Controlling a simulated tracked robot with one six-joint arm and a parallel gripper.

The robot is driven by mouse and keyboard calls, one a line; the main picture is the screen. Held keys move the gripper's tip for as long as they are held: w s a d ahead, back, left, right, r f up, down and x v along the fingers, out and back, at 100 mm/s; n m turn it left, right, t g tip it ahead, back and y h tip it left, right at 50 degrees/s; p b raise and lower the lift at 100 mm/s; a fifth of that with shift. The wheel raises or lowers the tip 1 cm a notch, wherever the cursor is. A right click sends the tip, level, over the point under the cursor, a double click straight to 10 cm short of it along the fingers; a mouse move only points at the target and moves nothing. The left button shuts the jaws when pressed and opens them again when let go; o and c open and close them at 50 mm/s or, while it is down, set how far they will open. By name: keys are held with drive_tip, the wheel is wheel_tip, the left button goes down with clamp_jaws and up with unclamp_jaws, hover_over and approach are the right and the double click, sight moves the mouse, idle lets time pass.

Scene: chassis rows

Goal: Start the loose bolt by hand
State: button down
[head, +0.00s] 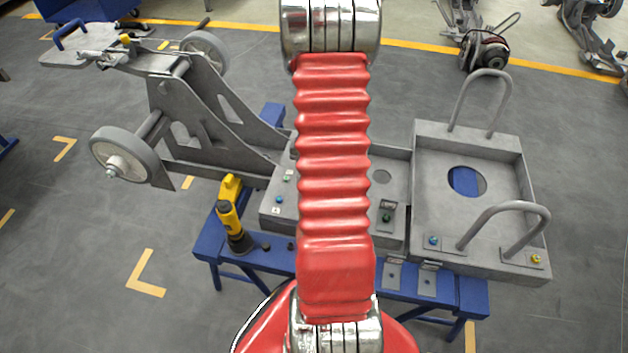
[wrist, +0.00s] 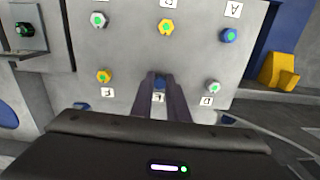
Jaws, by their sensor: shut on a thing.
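In the wrist view my gripper (wrist: 160,82) is shut on a blue bolt (wrist: 159,84) at a grey chassis plate (wrist: 133,55). The fingers hide much of this bolt, so I cannot tell how deep it sits. A white label shows between the fingers. Around it on the plate are a yellow bolt (wrist: 104,76), a silver bolt with a green centre (wrist: 212,87), another silver bolt (wrist: 98,19), another yellow bolt (wrist: 166,26) and another blue bolt (wrist: 229,35), with lettered labels. In the head view my red arm hides the gripper and part of the chassis.
A yellow and black tool (head: 230,210) stands on the blue bench (head: 440,288), left of my arm. A grey tray (head: 425,175) with two tall handles is at the right. A wheeled grey frame (head: 200,115) reaches to the upper left. Open floor lies around the bench.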

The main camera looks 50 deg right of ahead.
drive_tip(key=c, duration=1.6)
unclamp_jaws()
drive_tip(key=shift+c, duration=0.2)
drive_tip(key=shift+r, duration=0.15)
wheel_tip(320, 180, up, 13)
drive_tip(key=shift+r, duration=0.2)
